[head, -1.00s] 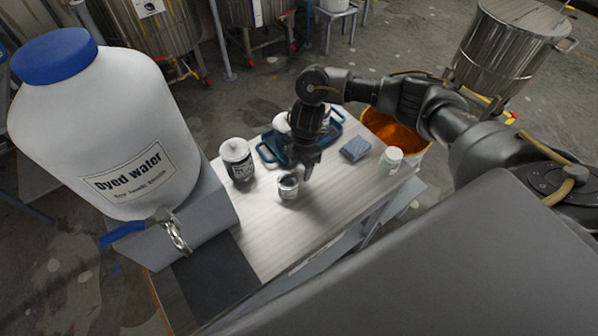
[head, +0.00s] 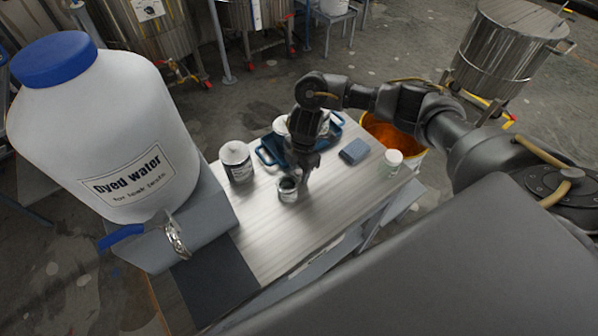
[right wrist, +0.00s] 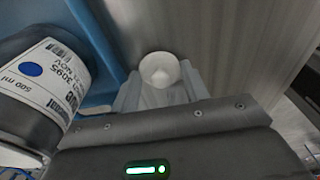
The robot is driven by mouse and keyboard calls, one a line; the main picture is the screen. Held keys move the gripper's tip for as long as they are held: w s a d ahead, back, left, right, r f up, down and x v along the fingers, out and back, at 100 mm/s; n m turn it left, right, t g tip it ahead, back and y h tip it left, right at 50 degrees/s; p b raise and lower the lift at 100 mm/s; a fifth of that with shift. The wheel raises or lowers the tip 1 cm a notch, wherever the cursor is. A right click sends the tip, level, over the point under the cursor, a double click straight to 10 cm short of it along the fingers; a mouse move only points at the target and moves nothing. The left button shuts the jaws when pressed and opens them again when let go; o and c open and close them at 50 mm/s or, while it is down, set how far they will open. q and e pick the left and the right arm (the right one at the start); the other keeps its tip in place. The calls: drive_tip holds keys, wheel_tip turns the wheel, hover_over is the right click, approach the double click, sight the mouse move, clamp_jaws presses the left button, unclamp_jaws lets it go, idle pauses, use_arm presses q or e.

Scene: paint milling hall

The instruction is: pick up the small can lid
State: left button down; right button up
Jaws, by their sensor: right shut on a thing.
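My right gripper (head: 302,182) is low over the table, right at the small can (head: 288,190). The small can is pale with a dark top in the head view. In the right wrist view the gripper's fingers (right wrist: 160,94) are shut on a small round white thing (right wrist: 160,70), which I take to be the small can lid. In the head view the lid cannot be made out beside the fingers, and I cannot tell whether it is clear of the can. My left gripper is not in view.
A larger can (head: 236,161) with a white top stands left of the small can. A blue tray (head: 268,153) lies behind the gripper. A blue block (head: 354,151) and a white-capped jar (head: 391,161) stand to the right. A dyed water container (head: 100,130) stands at left. The front tabletop is clear.

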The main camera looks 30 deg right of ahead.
sight(299, 172)
wheel_tip(299, 172, up, 10)
drive_tip(key=s+a+r+n+p, duration=0.2)
drive_tip(key=s+a+n+p, duration=0.1)
drive_tip(key=a+n+p, duration=0.2)
drive_tip(key=n+p, duration=0.2)
drive_tip(key=p, duration=0.1)
drive_tip(key=shift+s+a+r+n+g+p, duration=0.25)
drive_tip(key=shift+s+r+n+g+p, duration=0.05)
drive_tip(key=shift+s+r+g+p, duration=0.1)
drive_tip(key=shift+f, duration=0.15)
drive_tip(key=shift+w+f+b, duration=0.1)
drive_tip(key=shift+f+b, duration=2.75)
drive_tip(key=shift+f, duration=0.2)
drive_tip(key=shift+f, duration=0.1)
drive_tip(key=shift+p, duration=0.4)
